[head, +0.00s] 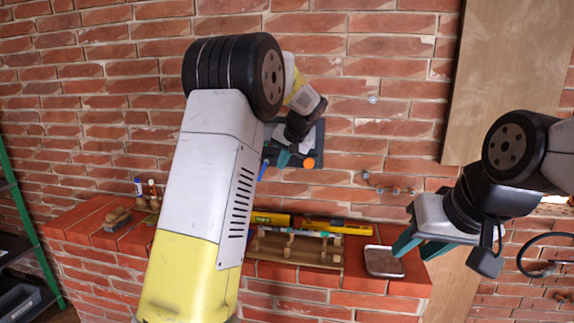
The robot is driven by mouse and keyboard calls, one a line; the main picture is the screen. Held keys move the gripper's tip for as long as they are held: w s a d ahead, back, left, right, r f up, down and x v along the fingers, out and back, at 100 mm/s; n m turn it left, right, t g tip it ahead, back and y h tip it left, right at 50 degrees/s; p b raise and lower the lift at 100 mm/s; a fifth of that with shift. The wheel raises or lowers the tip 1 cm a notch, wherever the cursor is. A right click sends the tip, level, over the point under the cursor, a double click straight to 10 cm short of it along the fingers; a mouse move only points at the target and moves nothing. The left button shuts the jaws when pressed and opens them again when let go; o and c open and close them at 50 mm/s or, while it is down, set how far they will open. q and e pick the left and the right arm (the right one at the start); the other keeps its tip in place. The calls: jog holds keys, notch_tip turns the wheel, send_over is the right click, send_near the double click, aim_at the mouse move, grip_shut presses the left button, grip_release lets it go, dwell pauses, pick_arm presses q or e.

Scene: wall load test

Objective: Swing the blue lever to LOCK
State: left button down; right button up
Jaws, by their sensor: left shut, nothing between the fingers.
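A dark plate (316,136) is mounted on the brick wall in the upper middle of the head view. A small blue part (263,169), which looks like the blue lever, shows at its lower left, mostly hidden by my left arm. An orange round knob (309,163) sits at the plate's lower edge. My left gripper (284,158) is in front of the plate, shut and empty, between the blue part and the orange knob. I cannot tell whether it touches the lever. No LOCK marking is readable. My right gripper (419,246) is open and empty at the right, above the ledge.
A brick ledge (386,303) runs below. It carries a metal tray (384,261), a yellow level (337,227), a wooden rack (293,249) and a brush (116,217). A wooden board (505,80) leans on the wall at right. A green-framed shelf (22,215) stands far left.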

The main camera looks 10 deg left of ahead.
aim_at(262, 170)
pick_arm(q)
jog(key=w+a+f, duration=0.4)
jog(key=a+f, duration=0.2)
jog(key=shift+w+a+f, duration=0.25)
jog(key=shift+a+f, duration=0.05)
jog(key=shift+a, duration=0.05)
